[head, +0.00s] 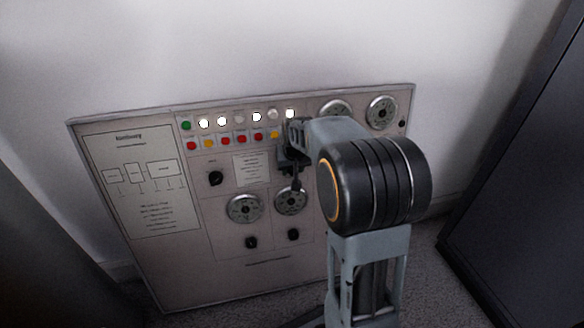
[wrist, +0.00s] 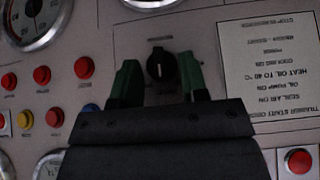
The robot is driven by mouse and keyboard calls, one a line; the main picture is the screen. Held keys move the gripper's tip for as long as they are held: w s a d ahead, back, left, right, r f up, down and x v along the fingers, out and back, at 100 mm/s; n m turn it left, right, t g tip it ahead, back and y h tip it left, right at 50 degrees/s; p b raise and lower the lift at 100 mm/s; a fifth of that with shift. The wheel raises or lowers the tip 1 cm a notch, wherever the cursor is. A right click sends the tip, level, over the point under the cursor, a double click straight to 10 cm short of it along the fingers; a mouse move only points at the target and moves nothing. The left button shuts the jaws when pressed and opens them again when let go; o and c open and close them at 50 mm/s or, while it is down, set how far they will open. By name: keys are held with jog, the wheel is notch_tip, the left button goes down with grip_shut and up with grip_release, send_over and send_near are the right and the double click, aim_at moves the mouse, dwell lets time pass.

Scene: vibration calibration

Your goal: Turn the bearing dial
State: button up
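A small black knob (wrist: 160,66) on the grey panel lies between my fingertips in the wrist view; its label is too blurred to confirm it as the bearing dial. My gripper (wrist: 159,82) has two green-tipped fingers, spread apart on either side of the knob. A gap shows on both sides, with no clear contact. In the head view my gripper (head: 290,172) is at the panel's middle, right of a small white placard, and hides this knob. Other black knobs stand at the left (head: 215,178), lower middle (head: 251,242) and lower right (head: 293,234).
The panel (head: 200,280) leans against the white wall. Round gauges (head: 245,208) sit below my gripper and at the upper right (head: 382,112). Lamps and red buttons (head: 225,141) run along the top. Red buttons also flank my fingers (wrist: 84,67). A dark cabinet (head: 525,180) stands right.

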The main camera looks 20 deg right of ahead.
jog(key=c, duration=0.6)
jog(key=h, duration=0.1)
jog(key=n+h+b, duration=0.1)
jog(key=h, duration=0.1)
jog(key=a+n+h, duration=0.1)
jog(key=shift+w+f+h+b, duration=0.1)
jog(key=shift+f+h+b, duration=0.2)
jog(key=shift+b, duration=0.1)
jog(key=shift+a+n+h+b, duration=0.15)
jog(key=shift+n+h+b, duration=0.5)
jog(key=shift+h, duration=0.85)
